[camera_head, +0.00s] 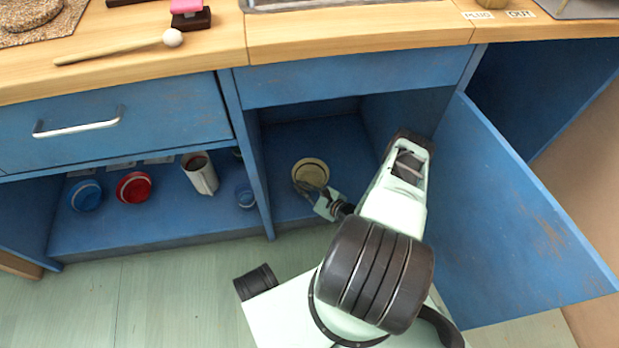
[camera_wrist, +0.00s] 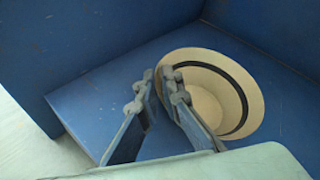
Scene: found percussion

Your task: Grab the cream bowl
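The cream bowl (camera_head: 312,171) stands on the floor of the open blue cupboard compartment, toward its back. In the wrist view the bowl (camera_wrist: 234,88) has a dark band inside and fills the upper right, partly hidden by a finger. My gripper (camera_head: 303,186) reaches into the compartment at the bowl's near edge. In the wrist view my gripper (camera_wrist: 159,76) has its fingers apart, with blue floor showing between them. One fingertip overlaps the bowl's left rim and the other is just outside it. Contact with the rim cannot be told.
The cupboard door (camera_head: 510,215) stands open at right. A divider (camera_head: 250,150) and the compartment's walls flank my arm. The left shelf holds a blue container (camera_head: 86,196), a red container (camera_head: 133,187) and a pale cylinder (camera_head: 201,175). The wooden counter (camera_head: 350,32) is above.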

